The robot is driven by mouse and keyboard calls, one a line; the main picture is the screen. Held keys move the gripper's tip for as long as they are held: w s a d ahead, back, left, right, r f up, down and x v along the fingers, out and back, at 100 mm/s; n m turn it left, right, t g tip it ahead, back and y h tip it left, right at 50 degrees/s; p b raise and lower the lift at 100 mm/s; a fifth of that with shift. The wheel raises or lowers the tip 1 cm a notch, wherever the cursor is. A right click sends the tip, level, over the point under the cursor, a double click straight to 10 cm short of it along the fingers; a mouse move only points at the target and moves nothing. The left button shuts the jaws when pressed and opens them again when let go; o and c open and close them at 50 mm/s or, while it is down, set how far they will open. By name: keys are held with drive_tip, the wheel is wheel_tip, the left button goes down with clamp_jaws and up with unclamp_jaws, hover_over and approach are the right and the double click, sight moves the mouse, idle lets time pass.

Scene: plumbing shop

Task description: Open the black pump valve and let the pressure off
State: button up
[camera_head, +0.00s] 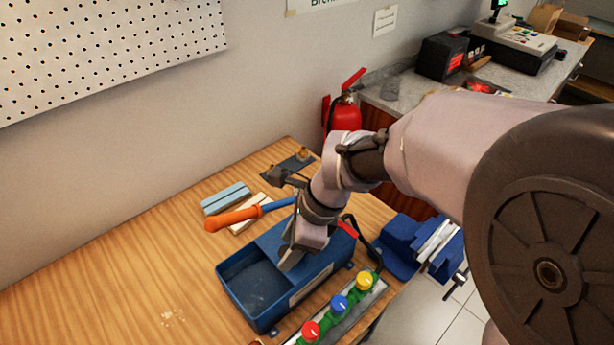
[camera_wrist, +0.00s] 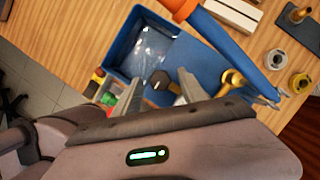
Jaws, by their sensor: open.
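The blue test pump (camera_head: 240,292) stands on the wooden bench, with its open water tank on the left side. Its lever is blue with an orange grip (camera_head: 234,218), and the lever crosses the upper right of the wrist view (camera_wrist: 238,48). In the head view my gripper (camera_head: 290,256) is low over the pump and hides the knob.
A manifold with red, blue and yellow valves (camera_head: 340,303) lies along the pump's front. A blue vise (camera_head: 402,245) is at the right bench edge. Light blue and white blocks (camera_head: 226,198) lie behind the lever. A brass fitting (camera_wrist: 233,78) is right of my fingers. The left bench is mostly clear.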

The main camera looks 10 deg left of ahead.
clamp_jaws()
drive_tip(key=shift+r+n+p, duration=0.1)
drive_tip(key=shift+n+p, duration=0.2)
drive_tip(key=n+g+p, duration=0.1)
drive_tip(key=n+p, duration=0.1)
drive_tip(key=shift+w+r+n, duration=0.1)
drive_tip(key=shift+r+n, duration=0.05)
drive_tip(key=shift+n, duration=0.15)
drive_tip(key=n+p, duration=0.2)
drive_tip(key=n+g+h+p, duration=0.1)
drive_tip(key=n+p, duration=0.1)
drive_tip(key=shift+w+a+n+g+h, duration=0.1)
drive_tip(key=shift+w+n+g+h, duration=0.05)
drive_tip(key=shift+n+g+h, duration=0.15)
drive_tip(key=n+g+h+p, duration=0.1)
drive_tip(key=n+p, duration=0.3)
drive_tip(key=shift+a, duration=0.1)
drive_tip(key=shift+w+a+n+h+p, duration=0.1)
drive_tip(key=shift+n+h+p, duration=0.7)
drive_tip(key=shift+n+p, duration=0.85)
drive_tip(key=shift+f+n+b, duration=0.2)
drive_tip(key=shift+n+b, duration=0.1)
drive_tip(key=shift+n, duration=0.15)
